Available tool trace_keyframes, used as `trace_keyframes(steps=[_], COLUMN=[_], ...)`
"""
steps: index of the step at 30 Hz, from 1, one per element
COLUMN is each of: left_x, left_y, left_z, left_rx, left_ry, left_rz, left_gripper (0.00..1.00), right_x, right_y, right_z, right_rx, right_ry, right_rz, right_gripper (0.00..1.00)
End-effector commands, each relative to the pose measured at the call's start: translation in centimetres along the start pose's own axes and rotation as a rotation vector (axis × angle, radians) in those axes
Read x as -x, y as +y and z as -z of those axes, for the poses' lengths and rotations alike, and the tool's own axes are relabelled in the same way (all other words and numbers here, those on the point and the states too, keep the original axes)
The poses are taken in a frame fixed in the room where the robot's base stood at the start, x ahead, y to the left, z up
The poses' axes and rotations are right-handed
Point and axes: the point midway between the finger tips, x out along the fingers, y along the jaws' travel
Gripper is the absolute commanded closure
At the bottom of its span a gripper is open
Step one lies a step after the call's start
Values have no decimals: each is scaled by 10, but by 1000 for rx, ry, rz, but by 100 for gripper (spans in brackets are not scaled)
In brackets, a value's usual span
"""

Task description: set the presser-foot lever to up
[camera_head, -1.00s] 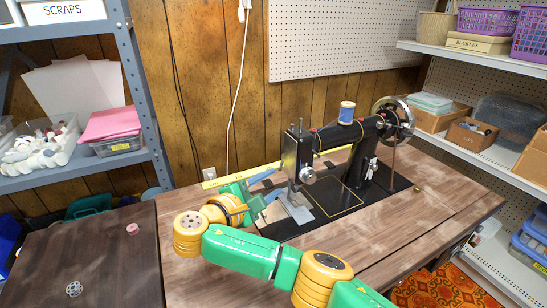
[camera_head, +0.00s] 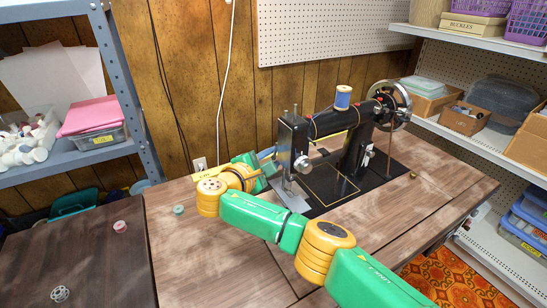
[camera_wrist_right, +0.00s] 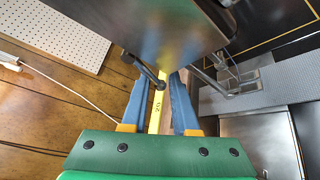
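The black sewing machine (camera_head: 292,145) stands on the wooden table, its needle end to the left. My right gripper (camera_head: 270,158) is at the left rear of that end, partly hidden by my wrist and the machine. In the right wrist view, the two blue fingers of my right gripper (camera_wrist_right: 158,78) are apart with a gap between them. A dark lever (camera_wrist_right: 148,72), which looks like the presser-foot lever, slants down from the machine's head. Its end is between or just above the fingertips; contact cannot be told. In the head view the lever is hidden. My left gripper is out of view.
A yellow measuring strip (camera_wrist_right: 156,112) lies along the table's back edge beneath the fingers. A blue thread spool (camera_head: 342,97) stands on the machine. The table front right is mostly clear.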

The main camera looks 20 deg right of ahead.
Motion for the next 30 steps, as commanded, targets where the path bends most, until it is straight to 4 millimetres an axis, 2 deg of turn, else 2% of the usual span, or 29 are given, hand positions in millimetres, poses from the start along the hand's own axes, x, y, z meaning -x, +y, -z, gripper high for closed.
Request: trace_keyframes(steps=[1, 2, 9, 11, 14, 18, 21, 25, 30], left_x=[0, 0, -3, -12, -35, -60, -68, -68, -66], left_y=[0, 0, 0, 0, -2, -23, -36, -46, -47], left_z=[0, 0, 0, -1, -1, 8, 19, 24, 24], left_rx=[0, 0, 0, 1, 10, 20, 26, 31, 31], left_ry=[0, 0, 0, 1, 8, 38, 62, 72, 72], left_rz=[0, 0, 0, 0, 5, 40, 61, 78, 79], left_gripper=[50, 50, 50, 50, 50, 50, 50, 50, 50], right_x=[0, 0, -1, -2, -7, -8, -8, -8, -7], right_y=[-1, -1, -2, -4, -1, 9, 15, 21, 23], right_z=[0, 0, 1, 5, 11, 11, 10, 7, 6], right_rx=[1, 1, -9, -59, -196, -336, -391, -420, -420], right_ry=[0, 0, -2, -9, -27, -47, -53, -57, -57], right_rz=[2, 3, -1, -32, -117, -204, -238, -256, -257], right_gripper=[91, 99, 100, 100, 100, 100, 100, 100, 100])
